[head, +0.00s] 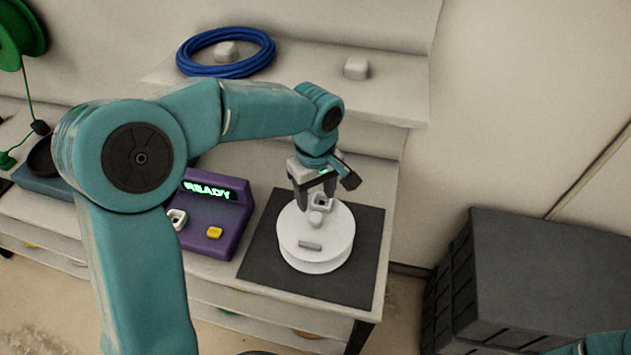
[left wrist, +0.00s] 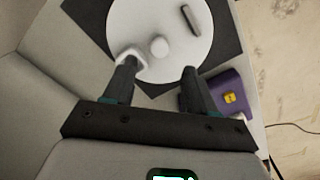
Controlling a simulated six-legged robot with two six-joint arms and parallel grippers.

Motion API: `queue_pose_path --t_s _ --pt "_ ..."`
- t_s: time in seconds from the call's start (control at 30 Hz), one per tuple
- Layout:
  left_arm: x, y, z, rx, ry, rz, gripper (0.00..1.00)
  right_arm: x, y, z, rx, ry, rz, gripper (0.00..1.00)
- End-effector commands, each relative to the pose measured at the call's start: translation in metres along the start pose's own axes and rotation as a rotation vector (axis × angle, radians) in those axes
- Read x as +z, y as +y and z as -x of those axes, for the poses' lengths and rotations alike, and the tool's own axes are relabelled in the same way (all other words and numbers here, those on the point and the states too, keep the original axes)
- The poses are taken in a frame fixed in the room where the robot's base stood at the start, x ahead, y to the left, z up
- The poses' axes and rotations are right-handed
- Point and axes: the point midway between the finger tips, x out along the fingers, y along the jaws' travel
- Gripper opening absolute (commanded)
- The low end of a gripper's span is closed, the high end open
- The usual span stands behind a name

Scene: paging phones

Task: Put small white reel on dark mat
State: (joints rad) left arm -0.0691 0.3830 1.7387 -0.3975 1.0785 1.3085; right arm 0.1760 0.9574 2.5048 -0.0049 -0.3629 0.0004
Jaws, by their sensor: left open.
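The small white reel (head: 316,250) lies flat on the dark mat (head: 356,284) at the right end of the bench. It has a round knob, a small grey bar and a square white loop on top. My left gripper (head: 318,205) is directly over the far part of the reel, fingers down and open. In the left wrist view, the reel (left wrist: 165,25) is ahead of the open left gripper (left wrist: 155,80), and one fingertip is at the white loop. I cannot tell whether that finger touches it. The dark mat (left wrist: 90,15) shows around the reel. My right gripper is not in view.
A purple device (head: 212,215) reading READY, with a yellow button, stands left of the mat. A blue cable coil (head: 226,70) and a white block (head: 356,68) sit on the shelf behind. A dark crate (head: 540,280) stands at the right. A green reel (head: 22,35) is at the far left.

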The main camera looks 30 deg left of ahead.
Motion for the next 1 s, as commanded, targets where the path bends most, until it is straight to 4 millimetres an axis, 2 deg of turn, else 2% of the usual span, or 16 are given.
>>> queue_pose_path --t_s 0.1,0.3,1.0 --pt "0.000 0.001 0.022 0.003 0.001 0.001 0.56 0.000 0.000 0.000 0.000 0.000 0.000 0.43" --pt "0.000 0.000 0.038 0.000 0.000 -0.001 0.56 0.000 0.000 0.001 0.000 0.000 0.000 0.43" --pt "0.001 -0.001 0.039 -0.001 -0.001 0.000 0.56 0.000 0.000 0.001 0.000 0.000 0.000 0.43"
